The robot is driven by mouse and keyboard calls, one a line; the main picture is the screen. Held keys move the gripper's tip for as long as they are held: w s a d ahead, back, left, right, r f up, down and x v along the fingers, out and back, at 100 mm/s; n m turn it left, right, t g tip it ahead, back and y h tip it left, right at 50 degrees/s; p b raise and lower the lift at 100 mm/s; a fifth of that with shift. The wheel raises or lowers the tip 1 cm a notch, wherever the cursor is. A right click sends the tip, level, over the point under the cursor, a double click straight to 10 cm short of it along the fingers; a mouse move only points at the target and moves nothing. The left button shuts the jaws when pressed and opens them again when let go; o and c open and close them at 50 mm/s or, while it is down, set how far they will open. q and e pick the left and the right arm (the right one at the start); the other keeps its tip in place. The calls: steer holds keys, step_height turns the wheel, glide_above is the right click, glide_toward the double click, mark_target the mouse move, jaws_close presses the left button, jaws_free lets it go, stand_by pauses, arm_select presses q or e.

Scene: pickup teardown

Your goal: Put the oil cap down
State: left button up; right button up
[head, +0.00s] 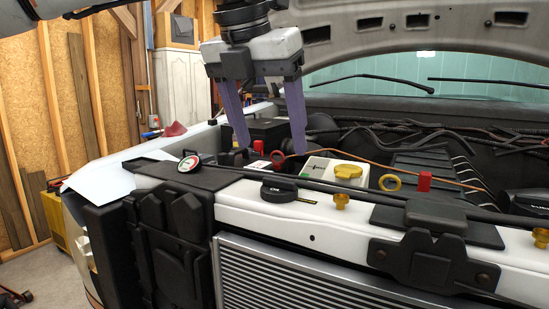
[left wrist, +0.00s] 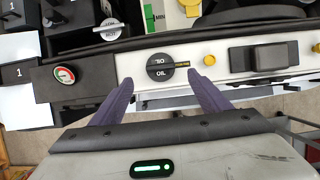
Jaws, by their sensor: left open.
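The oil cap (head: 279,190) is a round black cap with a raised grip bar. It sits on the white front panel (head: 240,196), beside a small yellow-and-black label. In the left wrist view the cap (left wrist: 160,67) shows the word OIL and lies between the fingertips in the picture. My left gripper (head: 270,151) is open and empty, pointing down. It hangs above and apart from the cap, with purple fingers spread. My right gripper is in neither view.
A pressure gauge (head: 189,163) lies on the black cover left of the cap. A brass bolt (head: 341,201) stands to its right. Behind are a yellow-capped reservoir (head: 349,172), a yellow ring (head: 390,183), a red block (head: 425,181) and cables. The raised hood (head: 345,32) overhangs the bay.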

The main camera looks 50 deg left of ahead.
arm_select(q)
steer(key=v, duration=0.3)
steer(key=shift+s+r, duration=0.15)
steer(key=shift+r, duration=0.2)
steer(key=shift+f, duration=0.1)
